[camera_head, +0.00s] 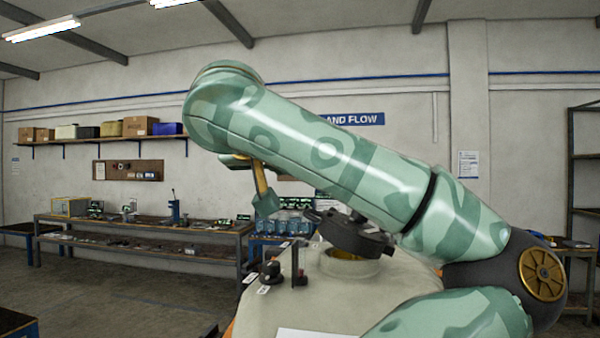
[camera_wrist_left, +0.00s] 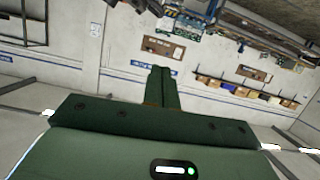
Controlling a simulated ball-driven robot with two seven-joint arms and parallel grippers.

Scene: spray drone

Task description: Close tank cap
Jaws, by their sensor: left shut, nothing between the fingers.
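The tank (camera_head: 310,300) is a pale, rounded body at the lower middle of the head view, with a round filler neck (camera_head: 350,268) on top. The dark tank cap (camera_head: 350,237) stands tilted above the neck, with a gap showing a yellowish inside; part of it is behind my right arm. My right arm crosses from the right, above the tank. A gold and green finger-like part (camera_head: 264,198), which looks like my right gripper, hangs below its far end, left of the cap; its jaws are unclear. My left gripper (camera_wrist_left: 161,72) is shut and empty in the left wrist view.
A workbench (camera_head: 140,228) with tools and a wall shelf (camera_head: 100,140) with boxes are behind.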

